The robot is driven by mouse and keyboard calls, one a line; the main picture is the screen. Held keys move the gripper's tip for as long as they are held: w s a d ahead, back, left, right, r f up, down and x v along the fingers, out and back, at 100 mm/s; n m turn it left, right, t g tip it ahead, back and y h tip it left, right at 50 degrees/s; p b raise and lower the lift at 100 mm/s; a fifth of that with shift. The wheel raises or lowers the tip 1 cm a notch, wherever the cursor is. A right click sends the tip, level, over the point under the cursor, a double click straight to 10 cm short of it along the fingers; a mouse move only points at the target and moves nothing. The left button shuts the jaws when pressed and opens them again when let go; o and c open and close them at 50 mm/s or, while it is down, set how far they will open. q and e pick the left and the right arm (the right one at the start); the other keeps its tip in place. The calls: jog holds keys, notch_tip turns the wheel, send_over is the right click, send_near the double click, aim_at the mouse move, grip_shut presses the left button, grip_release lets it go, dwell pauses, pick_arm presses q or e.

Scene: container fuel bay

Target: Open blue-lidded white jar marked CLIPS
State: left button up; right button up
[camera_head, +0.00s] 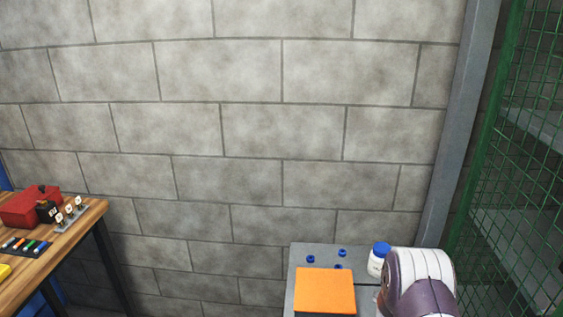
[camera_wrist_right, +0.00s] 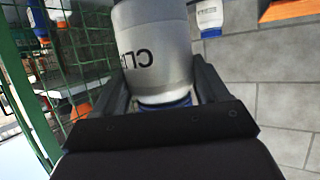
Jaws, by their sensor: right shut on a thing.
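In the right wrist view the picture appears upside down. A white jar (camera_wrist_right: 153,45) with "CLI" readable on its side sits between the fingers of my right gripper (camera_wrist_right: 160,88), with its blue lid (camera_wrist_right: 168,103) towards the palm. My right gripper is shut on this jar at its lid end; the finger contact is partly hidden. Whether the jar rests on something cannot be told. In the head view my right arm hides this gripper. My left gripper is in neither view.
Another blue-lidded white jar (camera_wrist_right: 207,17) stands apart; a similar jar (camera_head: 377,262) stands beside my arm on the grey table (camera_head: 300,262). An orange mat (camera_head: 325,291) and small blue pieces (camera_head: 342,253) lie there. Green mesh (camera_head: 520,150) is at right, a wooden bench (camera_head: 75,232) at left.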

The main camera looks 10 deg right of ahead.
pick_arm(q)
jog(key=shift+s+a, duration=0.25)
pick_arm(e)
jog(key=w+a+f+n+t+y, duration=0.1)
jog(key=a+n+y, duration=0.3)
jog(key=a, duration=0.7)
jog(key=w+a+f+n+t+y, duration=0.2)
jog(key=a+n+y, duration=0.3)
jog(key=a, duration=0.6)
jog(key=shift+a+f+t+y, duration=0.15)
jog(key=shift+f+t+y, duration=0.1)
jog(key=shift+t+y, duration=0.35)
